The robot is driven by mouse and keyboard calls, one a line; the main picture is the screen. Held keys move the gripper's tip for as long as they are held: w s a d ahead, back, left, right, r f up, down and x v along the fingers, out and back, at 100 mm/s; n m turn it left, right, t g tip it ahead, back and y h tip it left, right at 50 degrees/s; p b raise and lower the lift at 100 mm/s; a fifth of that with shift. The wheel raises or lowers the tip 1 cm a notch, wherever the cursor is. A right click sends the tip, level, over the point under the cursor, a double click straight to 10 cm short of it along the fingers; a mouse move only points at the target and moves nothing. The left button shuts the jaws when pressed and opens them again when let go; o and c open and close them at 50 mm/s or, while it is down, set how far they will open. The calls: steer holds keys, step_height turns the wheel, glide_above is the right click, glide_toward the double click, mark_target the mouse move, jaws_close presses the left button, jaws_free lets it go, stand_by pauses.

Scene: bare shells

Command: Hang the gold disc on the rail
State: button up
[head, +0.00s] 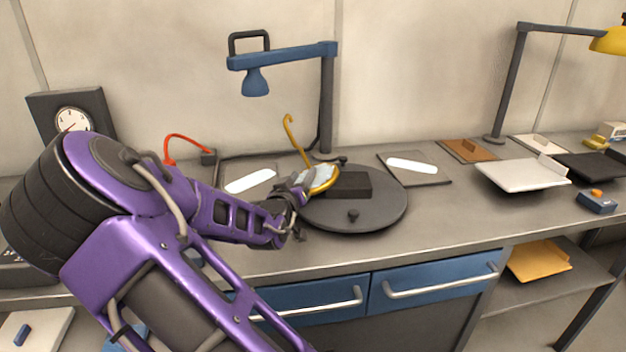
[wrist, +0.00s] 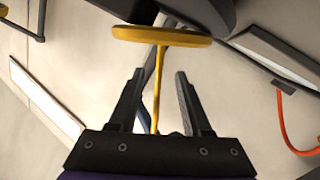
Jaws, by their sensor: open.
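The gold disc (head: 329,184) has a gold rim, a pale face and a long stem ending in a hook (head: 289,121). It is tilted above the round dark plate (head: 385,218), by the dark block (head: 352,184); its support is hidden. In the wrist view the disc (wrist: 160,36) is edge-on beyond my fingertips. Its stem runs back between the fingers. My gripper (wrist: 159,73) is open, one finger either side of the stem, with gaps visible. In the head view my gripper (head: 297,188) is at the disc's left. I cannot tell which part is the rail.
A blue arm (head: 290,55) on a dark post stands behind the plate, with a blue head and a dark loop (head: 248,34). A dial box (head: 72,118) and red hook (head: 184,140) are left. Trays (head: 520,174) and a yellow lamp (head: 608,42) are right. The front counter is clear.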

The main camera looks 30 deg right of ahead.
mark_target(308, 166)
steer(key=shift+b+x, duration=0.55)
steer(key=shift+x, duration=1.95)
jaws_close()
steer(key=shift+r, duration=0.1)
step_height(308, 166, up, 12)
steer(key=p, duration=0.9)
steer(key=shift+s+a, duration=0.1)
steer(key=shift+s, duration=0.05)
